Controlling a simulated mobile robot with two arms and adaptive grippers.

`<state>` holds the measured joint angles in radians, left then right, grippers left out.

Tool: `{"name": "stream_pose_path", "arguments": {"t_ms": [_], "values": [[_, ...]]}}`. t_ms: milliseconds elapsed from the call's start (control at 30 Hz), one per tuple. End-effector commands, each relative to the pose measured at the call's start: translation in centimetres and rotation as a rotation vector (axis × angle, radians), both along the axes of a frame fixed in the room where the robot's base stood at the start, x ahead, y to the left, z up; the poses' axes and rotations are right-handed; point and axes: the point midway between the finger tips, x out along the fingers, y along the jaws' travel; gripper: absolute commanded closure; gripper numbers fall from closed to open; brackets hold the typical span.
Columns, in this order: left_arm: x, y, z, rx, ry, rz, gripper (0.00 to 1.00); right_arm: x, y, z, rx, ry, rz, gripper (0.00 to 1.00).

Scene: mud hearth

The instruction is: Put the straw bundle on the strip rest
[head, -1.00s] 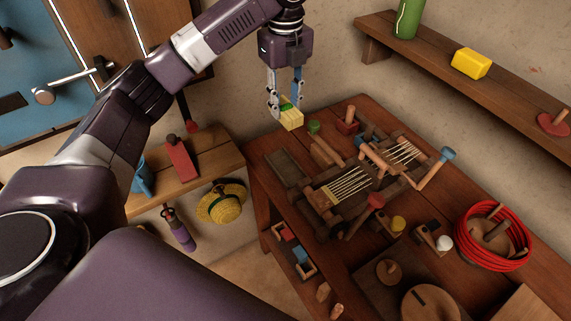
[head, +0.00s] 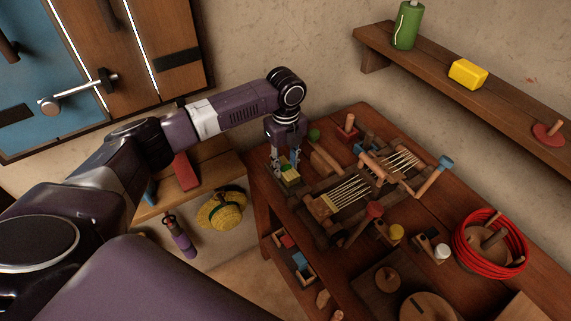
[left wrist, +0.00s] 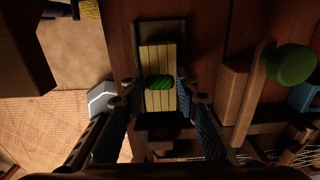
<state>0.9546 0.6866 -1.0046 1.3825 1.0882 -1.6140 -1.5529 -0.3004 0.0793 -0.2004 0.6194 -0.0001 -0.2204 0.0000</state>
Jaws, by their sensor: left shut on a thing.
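The straw bundle (head: 290,176) is a set of pale yellow strips with a green band around its middle. It also shows in the left wrist view (left wrist: 160,58). My left gripper (head: 284,163) is shut on it, with a finger on each side of the band. The bundle is above a dark wooden tray, apparently the strip rest (left wrist: 162,29), and roughly lines up with it in the left wrist view. The gripper and bundle hide most of the rest in the head view. I cannot tell whether the bundle touches it. My right gripper is not in view.
A wooden frame with pale rods (head: 348,193) stands right of the gripper. A green-topped peg (head: 314,134) is close by. A coil of red cord (head: 488,243) is at the right. A straw hat (head: 222,206) hangs left of the table.

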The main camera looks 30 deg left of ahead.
Motion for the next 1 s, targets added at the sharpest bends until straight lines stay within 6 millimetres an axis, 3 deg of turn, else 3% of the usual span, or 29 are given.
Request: {"name": "stream_pose_path", "arguments": {"t_ms": [433, 467, 600, 867, 1000], "values": [[0.0, 0.0, -0.7, 0.000, 0.000, 0.000, 0.96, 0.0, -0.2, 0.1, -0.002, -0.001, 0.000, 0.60], [0.0, 0.0, -0.7, 0.000, -0.001, 0.000, 0.69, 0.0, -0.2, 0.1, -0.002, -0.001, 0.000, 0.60], [0.0, 0.0, -0.7, 0.000, -0.001, 0.000, 0.54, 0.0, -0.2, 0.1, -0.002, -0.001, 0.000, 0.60], [0.0, 0.0, -0.6, 0.000, -0.001, 0.000, 0.54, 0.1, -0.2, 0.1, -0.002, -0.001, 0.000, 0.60], [0.1, 0.0, 0.3, -0.001, -0.004, 0.000, 0.54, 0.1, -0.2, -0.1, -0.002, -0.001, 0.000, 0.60]]}}
